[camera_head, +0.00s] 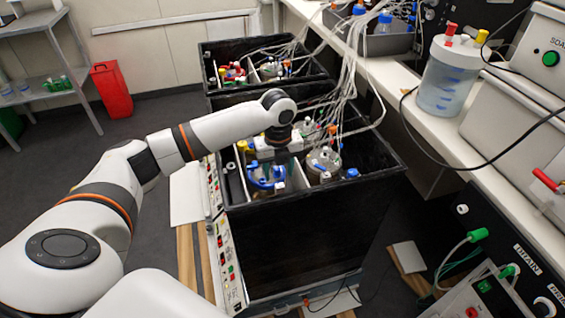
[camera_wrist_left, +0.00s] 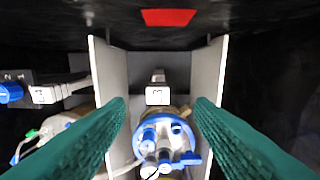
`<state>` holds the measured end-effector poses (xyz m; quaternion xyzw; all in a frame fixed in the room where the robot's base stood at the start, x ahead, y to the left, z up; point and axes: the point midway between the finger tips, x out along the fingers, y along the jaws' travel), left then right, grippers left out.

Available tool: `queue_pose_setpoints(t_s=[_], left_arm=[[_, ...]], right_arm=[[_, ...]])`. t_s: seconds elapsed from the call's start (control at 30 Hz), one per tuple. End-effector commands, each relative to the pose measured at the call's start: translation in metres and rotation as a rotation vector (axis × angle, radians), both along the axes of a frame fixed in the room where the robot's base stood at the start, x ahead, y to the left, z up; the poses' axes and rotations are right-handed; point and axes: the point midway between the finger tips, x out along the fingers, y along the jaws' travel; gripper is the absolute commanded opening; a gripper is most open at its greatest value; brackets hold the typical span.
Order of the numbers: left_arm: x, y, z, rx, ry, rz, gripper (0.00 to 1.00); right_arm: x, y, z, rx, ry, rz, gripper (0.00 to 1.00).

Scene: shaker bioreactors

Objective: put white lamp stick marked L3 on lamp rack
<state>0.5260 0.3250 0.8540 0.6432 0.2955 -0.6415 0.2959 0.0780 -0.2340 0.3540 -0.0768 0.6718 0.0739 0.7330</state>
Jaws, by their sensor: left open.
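In the head view my left gripper (camera_head: 277,163) points down into the near black box, over a blue-lidded vessel (camera_head: 264,178). In the left wrist view the two green fingers of the gripper (camera_wrist_left: 160,104) are open and apart. Between them, further off, is a white-labelled stick end (camera_wrist_left: 158,95) just beyond the blue-lidded vessel (camera_wrist_left: 166,138). A second white label (camera_wrist_left: 45,94) sits on a stick at the left. Both labels' marks are too small to read surely. I cannot tell which thing is the lamp rack. My right gripper is not in view.
White divider plates (camera_wrist_left: 110,75) stand on both sides of the vessel. The near black box (camera_head: 310,245) holds other vessels and many tubes (camera_head: 350,85). A dark numbered block (camera_wrist_left: 17,76) is at the left. A white bench (camera_head: 395,85) with a jar (camera_head: 447,75) stands right.

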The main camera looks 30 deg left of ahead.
Motion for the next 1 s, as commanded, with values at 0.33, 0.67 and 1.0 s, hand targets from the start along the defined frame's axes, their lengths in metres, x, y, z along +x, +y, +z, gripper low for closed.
queue_pose_setpoints(t_s=[0.33,0.67,1.0], left_arm=[[-0.001,-0.001,-0.067,-0.001,0.003,0.001,0.49],[0.0,-0.001,-0.095,0.0,0.0,0.001,0.49],[0.0,-0.001,-0.096,-0.001,-0.001,0.001,0.38]], right_arm=[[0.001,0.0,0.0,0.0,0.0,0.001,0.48],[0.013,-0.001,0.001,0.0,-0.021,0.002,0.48],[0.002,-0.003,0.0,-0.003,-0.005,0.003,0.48]])
